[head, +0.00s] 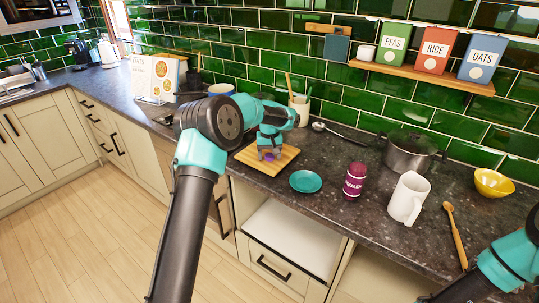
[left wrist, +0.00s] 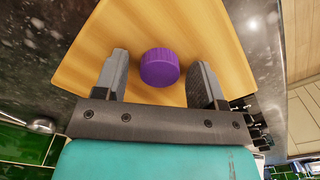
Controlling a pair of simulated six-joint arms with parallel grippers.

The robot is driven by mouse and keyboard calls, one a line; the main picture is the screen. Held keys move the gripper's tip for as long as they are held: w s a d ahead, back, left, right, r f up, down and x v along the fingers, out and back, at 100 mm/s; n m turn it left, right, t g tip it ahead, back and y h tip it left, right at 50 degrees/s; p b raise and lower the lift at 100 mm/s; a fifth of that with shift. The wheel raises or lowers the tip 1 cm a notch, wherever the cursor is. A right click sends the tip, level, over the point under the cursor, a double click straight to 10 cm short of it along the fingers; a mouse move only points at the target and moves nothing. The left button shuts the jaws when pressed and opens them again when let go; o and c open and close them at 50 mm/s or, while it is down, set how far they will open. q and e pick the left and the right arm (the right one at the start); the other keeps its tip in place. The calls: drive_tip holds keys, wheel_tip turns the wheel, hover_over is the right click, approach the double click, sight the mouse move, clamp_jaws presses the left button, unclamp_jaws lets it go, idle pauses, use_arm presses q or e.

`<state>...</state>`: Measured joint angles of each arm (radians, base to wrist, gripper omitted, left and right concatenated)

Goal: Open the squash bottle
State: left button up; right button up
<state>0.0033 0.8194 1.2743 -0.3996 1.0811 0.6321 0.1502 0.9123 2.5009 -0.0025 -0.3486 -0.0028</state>
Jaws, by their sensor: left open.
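The squash bottle (head: 353,182), dark red with a pale label, stands upright on the counter to the right of a teal saucer. A purple cap (left wrist: 160,68) lies on the wooden board (left wrist: 85,50), apart from the bottle; a little of it shows in the head view (head: 268,156). My left gripper (head: 268,151) is low over the board (head: 285,160). In the left wrist view its open fingers (left wrist: 160,78) stand on either side of the cap, with a gap on each side. My right gripper is out of view; only part of my right arm shows at lower right.
The teal saucer (head: 306,181) lies right of the board. A white jug (head: 408,197), a steel pot (head: 412,152), a wooden spoon (head: 456,235) and a yellow bowl (head: 493,183) stand or lie farther right. A utensil pot (head: 300,108) stands behind the board.

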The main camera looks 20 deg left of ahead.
sight(270, 155)
use_arm(q)
drive_tip(key=shift+r, duration=0.1)
wheel_tip(270, 155, up, 12)
idle(0.7)
idle(0.5)
